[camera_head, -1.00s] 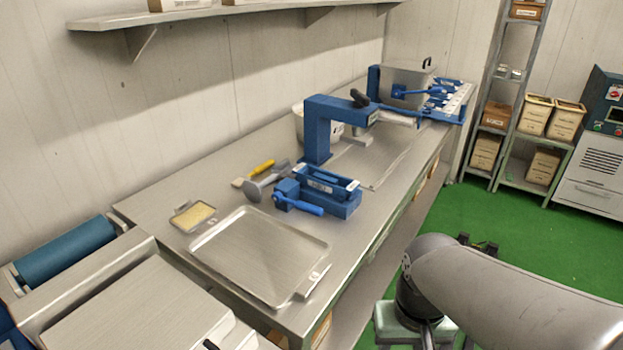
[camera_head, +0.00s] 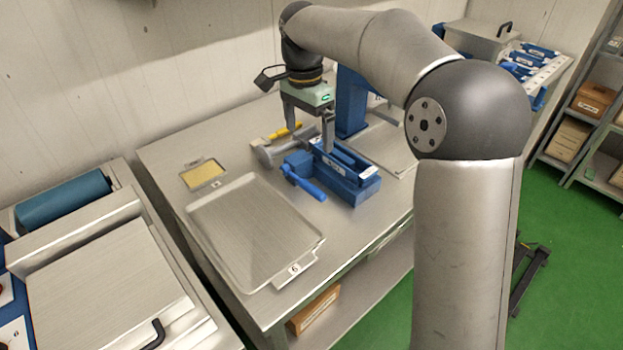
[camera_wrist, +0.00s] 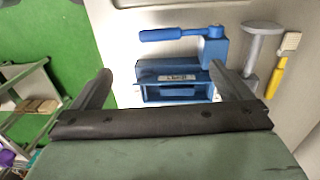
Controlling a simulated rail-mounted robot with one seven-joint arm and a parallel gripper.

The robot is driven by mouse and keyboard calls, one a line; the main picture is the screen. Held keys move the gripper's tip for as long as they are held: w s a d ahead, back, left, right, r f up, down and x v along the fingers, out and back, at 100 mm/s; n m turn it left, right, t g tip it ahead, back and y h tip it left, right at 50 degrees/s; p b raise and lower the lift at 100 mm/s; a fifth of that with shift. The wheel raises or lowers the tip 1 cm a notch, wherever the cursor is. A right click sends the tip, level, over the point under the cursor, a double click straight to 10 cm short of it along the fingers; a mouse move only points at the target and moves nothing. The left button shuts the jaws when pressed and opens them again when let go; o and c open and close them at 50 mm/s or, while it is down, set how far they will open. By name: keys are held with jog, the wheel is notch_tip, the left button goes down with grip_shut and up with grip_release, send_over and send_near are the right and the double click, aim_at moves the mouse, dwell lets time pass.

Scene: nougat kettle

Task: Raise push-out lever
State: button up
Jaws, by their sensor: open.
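The push-out lever (camera_head: 304,184) is a blue round-handled arm on the left side of a blue mould fixture (camera_head: 365,188) on the steel table. It lies low, pointing towards the table's front edge. In the wrist view the lever (camera_wrist: 172,33) runs leftward from its pivot block at the top, and the fixture (camera_wrist: 172,72) shows between my fingers. My gripper (camera_head: 309,130) points down, open and empty, above the back of the fixture. Its fingers (camera_wrist: 160,78) are spread wide and stand apart from the lever. The lever is wholly visible beyond them.
A grey metal tool (camera_head: 268,154) and a yellow-handled brush (camera_head: 284,132) lie just behind the fixture. A large tray (camera_head: 250,235) lies to the left, with a small yellow-filled tray (camera_head: 204,175) behind it. A blue press column (camera_head: 351,105) stands close behind on the right.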

aim_at(312, 187)
jog(key=f, duration=1.5)
jog(key=shift+s+d+p, duration=0.35)
jog(key=shift+d, duration=0.05)
